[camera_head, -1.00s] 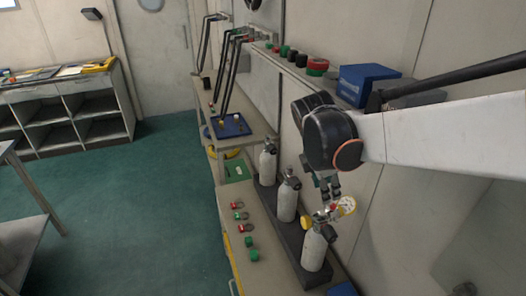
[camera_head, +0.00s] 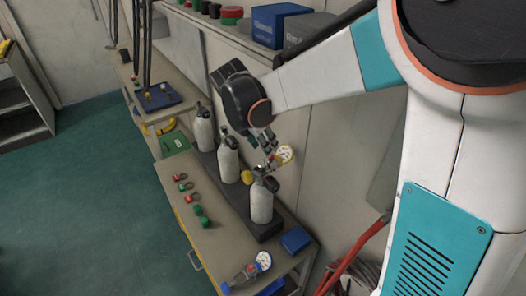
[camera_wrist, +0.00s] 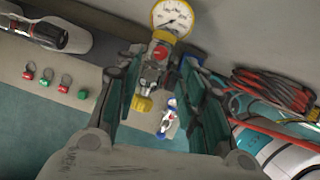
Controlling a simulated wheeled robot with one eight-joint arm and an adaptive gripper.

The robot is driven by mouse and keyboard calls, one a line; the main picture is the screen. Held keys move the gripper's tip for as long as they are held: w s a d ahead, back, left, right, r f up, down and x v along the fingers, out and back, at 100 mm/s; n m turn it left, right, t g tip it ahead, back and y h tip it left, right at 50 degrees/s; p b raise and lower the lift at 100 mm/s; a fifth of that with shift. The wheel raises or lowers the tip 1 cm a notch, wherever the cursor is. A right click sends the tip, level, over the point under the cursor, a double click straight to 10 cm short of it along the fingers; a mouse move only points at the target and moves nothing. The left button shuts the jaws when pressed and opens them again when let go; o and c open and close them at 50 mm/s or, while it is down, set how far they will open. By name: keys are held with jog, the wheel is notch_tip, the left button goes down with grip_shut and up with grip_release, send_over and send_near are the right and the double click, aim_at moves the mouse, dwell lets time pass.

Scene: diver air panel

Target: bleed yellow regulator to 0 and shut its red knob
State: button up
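The yellow regulator shows in the wrist view with its yellow-rimmed gauge (camera_wrist: 172,18) at the top, a red knob (camera_wrist: 159,52) below it and a yellow knob (camera_wrist: 142,103) lower down. In the head view its gauge (camera_head: 285,154) and yellow knob (camera_head: 247,177) sit at the top of the nearest grey cylinder (camera_head: 261,204). My gripper (camera_wrist: 163,65) has its fingers apart, one on each side of the regulator body; I see no clear grip. In the head view my gripper (camera_head: 267,141) is just above the regulator. The gauge needle is too small to read surely.
A blue regulator (camera_head: 263,261) lies on the near end of the bench, beside a blue box (camera_head: 295,240). Two more cylinders stand behind. Red and green caps (camera_head: 198,210) lie on the bench. A shelf (camera_head: 205,18) runs along the wall. A red hose (camera_head: 355,255) hangs at right.

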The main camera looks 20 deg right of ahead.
aim_at(271, 158)
jog(key=b+x, duration=0.3)
jog(key=x, duration=0.3)
jog(key=shift+d+f+b, duration=0.1)
jog(key=shift+f+b, duration=0.15)
jog(key=shift+b, duration=0.05)
grip_shut()
